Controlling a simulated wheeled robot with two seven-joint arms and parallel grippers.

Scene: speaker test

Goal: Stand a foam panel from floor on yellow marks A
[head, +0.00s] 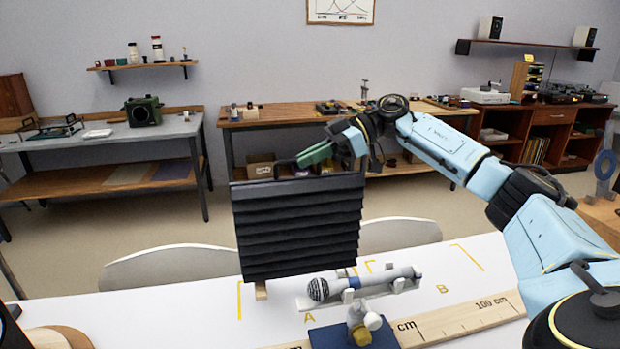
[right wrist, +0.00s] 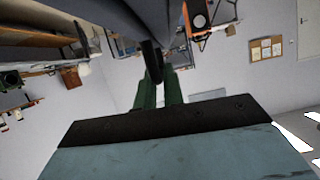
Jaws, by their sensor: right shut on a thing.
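A dark ribbed foam panel (head: 297,228) hangs upright above the white table in the head view, behind the microphone. My right gripper (head: 306,158) has green fingers and is shut on the panel's top handle. In the right wrist view, the right gripper (right wrist: 154,72) also shows closed on a dark part. A wooden foot (head: 261,290) shows under the panel's lower left; I cannot tell whether it touches the table. Yellow marks A (head: 239,300) are on the table by the panel's lower edge, partly hidden by panel and microphone. My left gripper is not in view.
A wooden ruler (head: 465,315) runs along the table. Yellow marks B (head: 467,257) lie to the right, mostly clear. Chairs (head: 170,267) stand behind the table.

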